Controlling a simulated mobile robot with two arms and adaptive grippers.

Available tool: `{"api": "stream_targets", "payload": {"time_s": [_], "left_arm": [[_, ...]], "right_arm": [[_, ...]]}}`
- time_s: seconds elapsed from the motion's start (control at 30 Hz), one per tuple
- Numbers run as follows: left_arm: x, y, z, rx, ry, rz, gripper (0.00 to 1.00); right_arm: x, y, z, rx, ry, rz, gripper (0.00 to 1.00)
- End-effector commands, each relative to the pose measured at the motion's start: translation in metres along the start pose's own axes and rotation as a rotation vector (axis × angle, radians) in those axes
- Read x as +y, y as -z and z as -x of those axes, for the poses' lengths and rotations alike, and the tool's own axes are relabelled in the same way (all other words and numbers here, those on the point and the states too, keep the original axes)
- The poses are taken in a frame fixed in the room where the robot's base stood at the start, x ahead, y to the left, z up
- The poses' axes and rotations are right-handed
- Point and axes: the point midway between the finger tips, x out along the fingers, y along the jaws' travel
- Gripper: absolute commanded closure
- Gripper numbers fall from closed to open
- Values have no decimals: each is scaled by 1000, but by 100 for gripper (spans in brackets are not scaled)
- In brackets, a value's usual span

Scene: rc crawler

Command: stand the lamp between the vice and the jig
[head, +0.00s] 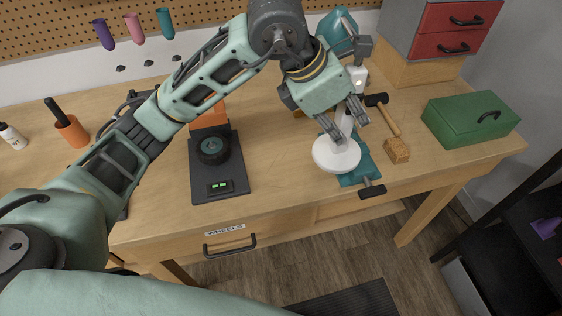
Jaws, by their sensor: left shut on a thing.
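My left gripper (343,122) is shut on the white stem of the lamp, over the right half of the workbench. The lamp's round white base (337,155) shows below the fingers; whether it touches the bench I cannot tell. My gripper hides part of the stem. The teal vice (359,168), with a dark handle, is at the bench's front edge, partly covered by the lamp base in this view. A dark plate (233,188) with a black wheel and green display, perhaps the jig, lies left of the lamp. My right gripper is not in view.
A wooden mallet (389,117), a small tan block (396,151) and a green toolbox (470,120) are on the right. An orange cup (72,132) stands on the left. Bare bench (275,165) shows between the dark plate and the lamp base.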

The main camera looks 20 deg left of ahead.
Motion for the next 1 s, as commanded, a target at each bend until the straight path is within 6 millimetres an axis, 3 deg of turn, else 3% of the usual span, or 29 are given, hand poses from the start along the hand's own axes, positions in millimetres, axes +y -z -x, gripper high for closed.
{"api": "stream_targets", "payload": {"time_s": [0.1, 0.2, 0.5, 0.73, 1.0], "left_arm": [[10, 13, 0, 3, -1, 8, 100], [24, 35, -2, 6, -1, 11, 100], [61, 95, -9, 4, 0, 6, 100], [71, 111, -14, -1, 1, 2, 100], [69, 130, -43, 0, 2, 2, 100]], "right_arm": [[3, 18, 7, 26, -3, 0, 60], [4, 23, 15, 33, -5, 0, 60], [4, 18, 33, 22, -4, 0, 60], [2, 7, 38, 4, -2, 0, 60], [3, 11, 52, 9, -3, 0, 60]]}}
